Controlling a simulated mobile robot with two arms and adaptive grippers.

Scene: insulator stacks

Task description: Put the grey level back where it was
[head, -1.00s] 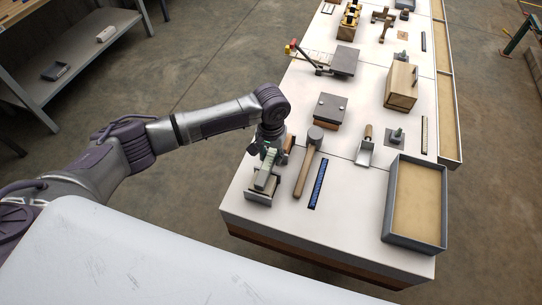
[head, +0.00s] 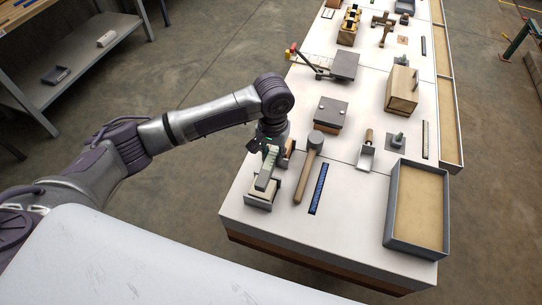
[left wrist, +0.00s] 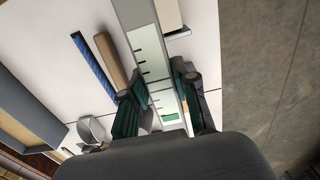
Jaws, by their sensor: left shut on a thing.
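The grey level (head: 267,168) is a long, pale grey-green bar in the head view. My left gripper (head: 267,143) is shut on it near its far end and holds it over a grey-and-beige block (head: 261,196) at the table's near left corner. Whether the level touches this block is unclear. In the left wrist view the level (left wrist: 147,62) runs between the dark green fingers of my left gripper (left wrist: 160,110); its pale face has black marks. The beige block (left wrist: 171,14) lies beside its far end there. My right gripper is not in view.
A mallet (head: 308,170) and a blue strip (head: 318,188) lie just right of the level. A grey block (head: 331,112) stands behind. White table is bare between the blue strip and tray.

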